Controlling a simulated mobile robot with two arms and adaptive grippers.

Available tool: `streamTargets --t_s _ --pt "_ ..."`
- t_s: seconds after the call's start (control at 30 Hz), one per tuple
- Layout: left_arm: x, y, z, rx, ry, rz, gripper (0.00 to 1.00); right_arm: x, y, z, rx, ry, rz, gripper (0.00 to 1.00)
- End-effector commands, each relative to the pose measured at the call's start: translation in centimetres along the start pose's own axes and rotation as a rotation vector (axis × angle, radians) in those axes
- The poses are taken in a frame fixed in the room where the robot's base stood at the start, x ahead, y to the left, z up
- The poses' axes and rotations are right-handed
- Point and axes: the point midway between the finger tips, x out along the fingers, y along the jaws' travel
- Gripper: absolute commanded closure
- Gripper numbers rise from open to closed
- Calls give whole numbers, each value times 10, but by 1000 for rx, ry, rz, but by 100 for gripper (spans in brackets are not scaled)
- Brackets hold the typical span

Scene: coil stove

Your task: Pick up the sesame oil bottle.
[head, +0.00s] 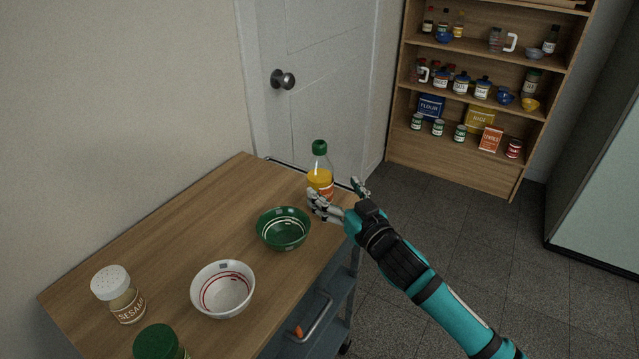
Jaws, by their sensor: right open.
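A clear bottle (320,172) with a green cap and yellow-orange contents stands upright near the far right corner of the wooden top. It looks like the sesame oil bottle, but its label is too small to read. My right gripper (335,189) is open at the bottle's lower right side. One finger passes in front of the bottle's lower part and the other is to its right. I cannot tell whether they touch it. The bottle's base is partly hidden by the gripper. My left gripper is not in view.
A green bowl (284,241) and a white bowl (207,310) stand in front of the bottle on the wooden top (170,225). A sesame shaker (126,308) and a green-lidded container (157,344) are at the front left. A stocked shelf (440,152) stands behind.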

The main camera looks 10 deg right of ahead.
Motion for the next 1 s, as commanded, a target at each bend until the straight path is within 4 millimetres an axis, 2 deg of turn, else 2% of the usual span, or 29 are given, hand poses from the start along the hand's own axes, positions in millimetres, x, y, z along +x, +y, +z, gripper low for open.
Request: streamTargets --t_s 0.03,0.27,0.53,0.83,0.87,1.0 --pt "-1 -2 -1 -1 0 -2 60 7 0 -1 0 1 0 15" --pt "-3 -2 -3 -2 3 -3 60 22 -1 -1 -1 0 -1 15" --pt "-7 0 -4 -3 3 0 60 61 -4 -3 0 0 0 15" --pt "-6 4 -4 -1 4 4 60 66 -4 -2 0 0 -1 15" --pt "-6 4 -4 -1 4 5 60 66 -4 -2 0 0 -1 16" --pt "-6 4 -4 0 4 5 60 66 -4 -2 0 -1 -1 35"
